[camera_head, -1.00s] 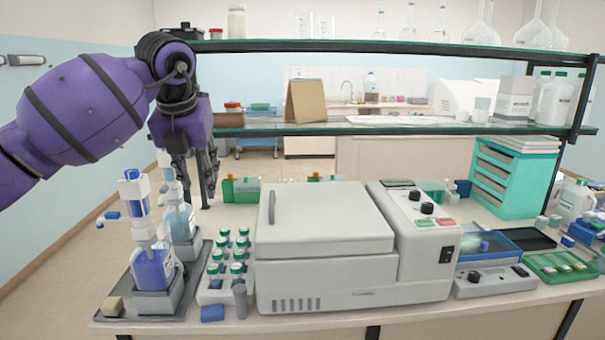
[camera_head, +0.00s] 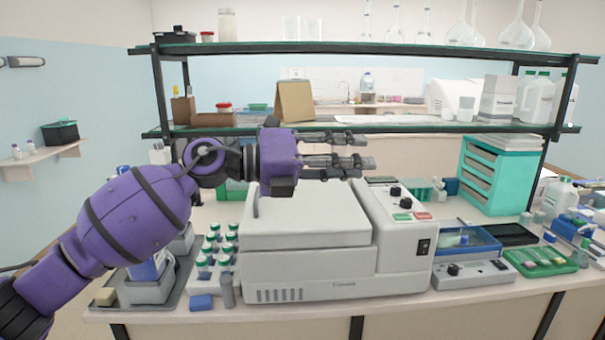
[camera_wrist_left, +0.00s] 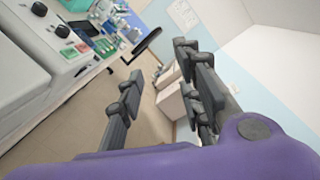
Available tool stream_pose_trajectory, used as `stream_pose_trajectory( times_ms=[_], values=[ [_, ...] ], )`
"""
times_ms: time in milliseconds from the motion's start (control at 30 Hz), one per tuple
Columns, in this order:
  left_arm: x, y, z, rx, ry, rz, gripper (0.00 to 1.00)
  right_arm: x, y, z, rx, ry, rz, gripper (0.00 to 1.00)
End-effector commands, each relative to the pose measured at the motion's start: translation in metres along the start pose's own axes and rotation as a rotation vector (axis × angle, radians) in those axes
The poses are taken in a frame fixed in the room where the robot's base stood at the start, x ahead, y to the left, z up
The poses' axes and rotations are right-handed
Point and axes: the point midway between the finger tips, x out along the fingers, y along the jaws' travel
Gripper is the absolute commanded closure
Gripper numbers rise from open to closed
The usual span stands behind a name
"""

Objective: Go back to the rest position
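My left gripper (camera_head: 362,151) is held level in the head view, above the back of the white benchtop machine, with its fingers pointing right. In the left wrist view the left gripper (camera_wrist_left: 160,64) has its fingers spread apart, with nothing between them. The purple left arm comes in from the lower left and covers part of the dispenser bottles at the left end of the bench. My right gripper is in neither view.
The white machine (camera_head: 305,225) stands mid-bench below the gripper. A rack of green-capped vials (camera_head: 215,250) is to its left. The lower glass shelf (camera_head: 420,127) and upper shelf (camera_head: 350,48) run behind. A teal drawer unit (camera_head: 490,175) is at right.

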Motion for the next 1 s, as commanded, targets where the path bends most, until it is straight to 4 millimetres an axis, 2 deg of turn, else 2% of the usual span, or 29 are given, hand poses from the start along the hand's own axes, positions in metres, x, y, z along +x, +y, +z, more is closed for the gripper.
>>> stream_pose_trajectory(
  times_ms=[67,167,267,333,400,467,500,567,600,667,700,767,833,967,1000],
  values=[
    [-0.001,0.012,-0.006,-0.165,-0.113,-0.147,0.67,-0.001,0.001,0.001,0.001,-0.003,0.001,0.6],
    [-0.015,0.04,-0.006,-0.382,-0.284,-0.279,0.67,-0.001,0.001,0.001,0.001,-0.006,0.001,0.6],
    [-0.039,0.088,-0.012,-0.608,-0.464,-0.354,0.67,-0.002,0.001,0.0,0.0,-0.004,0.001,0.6],
    [-0.06,0.129,-0.023,-0.768,-0.592,-0.378,0.67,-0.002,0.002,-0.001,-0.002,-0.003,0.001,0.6],
    [-0.082,0.175,-0.041,-0.929,-0.718,-0.385,0.67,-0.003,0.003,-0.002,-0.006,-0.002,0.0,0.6],
    [-0.1,0.211,-0.062,-1.054,-0.816,-0.381,0.67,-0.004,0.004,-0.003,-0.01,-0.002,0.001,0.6],
    [-0.112,0.234,-0.079,-1.135,-0.877,-0.373,0.67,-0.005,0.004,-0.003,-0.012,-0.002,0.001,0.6],
    [-0.129,0.267,-0.107,-1.25,-0.963,-0.357,0.67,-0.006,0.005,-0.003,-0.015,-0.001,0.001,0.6],
    [-0.14,0.287,-0.127,-1.323,-1.018,-0.344,0.67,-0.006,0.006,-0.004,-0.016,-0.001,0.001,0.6],
    [-0.156,0.315,-0.16,-1.431,-1.096,-0.324,0.67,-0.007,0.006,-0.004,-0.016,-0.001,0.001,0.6],
    [-0.167,0.332,-0.184,-1.499,-1.146,-0.309,0.67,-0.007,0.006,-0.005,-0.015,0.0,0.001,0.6],
    [-0.182,0.354,-0.222,-1.6,-1.219,-0.287,0.67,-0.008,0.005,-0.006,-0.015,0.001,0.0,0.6],
    [-0.199,0.376,-0.269,-1.714,-1.302,-0.261,0.67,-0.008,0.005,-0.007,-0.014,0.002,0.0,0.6],
    [-0.23,0.402,-0.361,-1.91,-1.452,-0.225,0.67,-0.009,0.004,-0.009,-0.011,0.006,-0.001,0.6],
    [-0.24,0.406,-0.39,-1.964,-1.498,-0.218,0.67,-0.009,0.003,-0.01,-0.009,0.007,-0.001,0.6]
  ],
)
